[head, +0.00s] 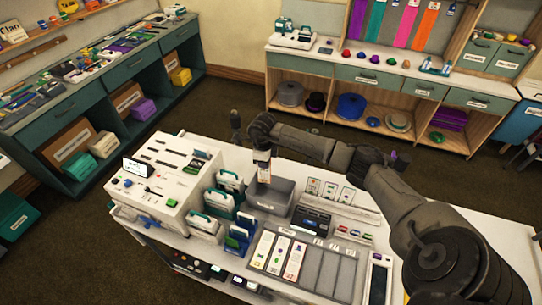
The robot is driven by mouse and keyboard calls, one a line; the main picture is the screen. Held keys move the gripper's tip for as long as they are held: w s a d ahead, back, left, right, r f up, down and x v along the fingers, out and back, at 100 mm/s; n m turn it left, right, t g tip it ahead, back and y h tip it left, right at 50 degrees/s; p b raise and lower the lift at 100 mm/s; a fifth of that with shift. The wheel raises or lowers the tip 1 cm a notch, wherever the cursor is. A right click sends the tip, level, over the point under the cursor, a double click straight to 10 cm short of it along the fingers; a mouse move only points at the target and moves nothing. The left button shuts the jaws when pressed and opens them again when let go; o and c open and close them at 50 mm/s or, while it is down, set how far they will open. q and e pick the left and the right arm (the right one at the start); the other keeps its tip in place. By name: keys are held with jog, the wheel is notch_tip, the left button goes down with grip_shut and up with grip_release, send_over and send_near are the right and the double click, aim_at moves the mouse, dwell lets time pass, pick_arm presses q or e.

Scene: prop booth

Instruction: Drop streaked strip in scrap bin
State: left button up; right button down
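My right gripper (262,153) points down over the middle of the white worktable and is shut on a small pale strip (264,172) with reddish-orange marks. The strip hangs upright below the fingers, over the open grey bin (270,196). Its lower end is at the height of the bin's back rim in the picture; I cannot tell exactly how far above or inside the bin it is. The bin's visible inside looks empty. My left gripper is not in view.
A white machine (158,180) and green-and-white caddies (222,198) stand left of the bin.

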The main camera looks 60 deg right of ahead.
notch_tip(320, 180, down, 10)
jog(key=s+d+m+b, duration=0.1)
jog(key=d+m+b, duration=0.1)
jog(key=b, duration=0.4)
jog(key=shift+s+d+r, duration=0.15)
jog(key=shift+s+d, duration=0.05)
jog(key=shift+d, duration=0.15)
dwell(0.4)
jog(key=c, duration=1.3)
grip_release()
jog(key=shift+o, duration=0.2)
notch_tip(320, 180, up, 14)
jog(key=b, duration=0.1)
jog(key=shift+b, duration=0.35)
